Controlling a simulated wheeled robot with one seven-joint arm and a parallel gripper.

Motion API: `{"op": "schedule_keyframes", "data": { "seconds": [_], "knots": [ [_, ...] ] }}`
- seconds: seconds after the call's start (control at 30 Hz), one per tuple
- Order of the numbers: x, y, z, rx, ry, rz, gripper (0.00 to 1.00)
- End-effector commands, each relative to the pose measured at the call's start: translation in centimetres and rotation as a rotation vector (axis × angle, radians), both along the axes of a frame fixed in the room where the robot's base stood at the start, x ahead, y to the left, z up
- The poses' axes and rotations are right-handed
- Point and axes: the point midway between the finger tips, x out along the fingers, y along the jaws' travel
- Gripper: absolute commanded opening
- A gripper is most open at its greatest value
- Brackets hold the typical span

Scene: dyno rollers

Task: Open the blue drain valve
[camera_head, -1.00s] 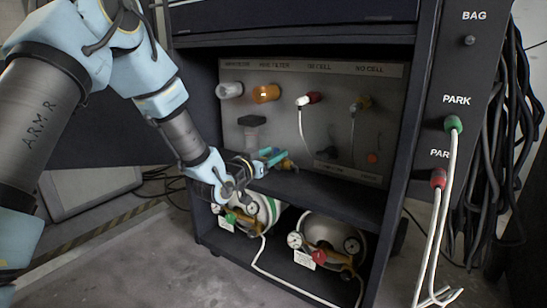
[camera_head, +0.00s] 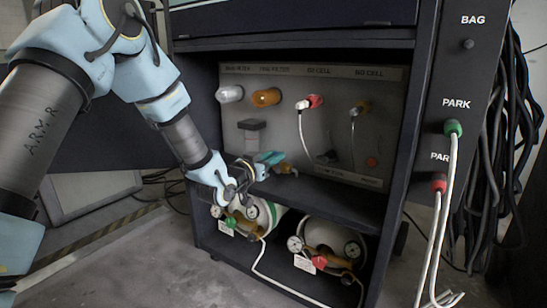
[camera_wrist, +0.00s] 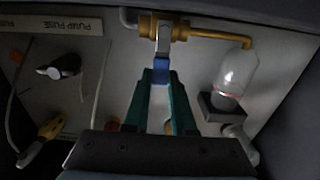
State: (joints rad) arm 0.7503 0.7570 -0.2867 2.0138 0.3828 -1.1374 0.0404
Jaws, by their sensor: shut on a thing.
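The blue drain valve handle (camera_wrist: 161,70) is between my fingertips in the wrist view. A grey lever joins it to a brass valve body (camera_wrist: 178,29) on a brass pipe. My gripper (camera_wrist: 160,78) has teal fingers and is shut on the blue handle. In the head view my gripper (camera_head: 268,158) is in the cabinet's upper bay, low and left of centre, beside the brass valve fitting (camera_head: 287,169). The handle is largely hidden by my fingers there, so its exact angle is hard to tell.
A clear bottle (camera_wrist: 236,72) hangs from the brass pipe beside my gripper. The cabinet shelf (camera_head: 325,201) lies below, with gas cylinders under it. Filters, cell fittings and white hoses are on the back panel (camera_head: 285,130). Red and green plugs (camera_head: 453,128) are at right.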

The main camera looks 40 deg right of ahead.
Motion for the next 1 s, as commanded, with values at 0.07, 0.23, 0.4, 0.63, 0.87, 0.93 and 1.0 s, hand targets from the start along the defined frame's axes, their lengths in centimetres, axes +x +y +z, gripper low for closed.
{"op": "schedule_keyframes", "data": {
  "seconds": [0.07, 0.23, 0.4, 0.63, 0.87, 0.93, 1.0],
  "knots": [
    [0.0, 0.0, 0.0, 0.0, 0.0, 0.0, 0.0],
    [0.0, 0.0, 0.0, 0.0, -0.001, 0.0, 0.0],
    [-0.2, 0.0, -0.1, 0.007, -0.025, -0.001, 0.0],
    [-0.8, -0.2, -0.2, 0.036, -0.135, -0.002, 0.0],
    [-1.9, -0.5, -0.6, 0.085, -0.326, -0.003, 0.0],
    [-2.2, -0.5, -0.7, 0.103, -0.391, -0.003, 0.0],
    [-2.5, -0.7, -0.9, 0.118, -0.455, -0.003, 0.0]
  ]
}}
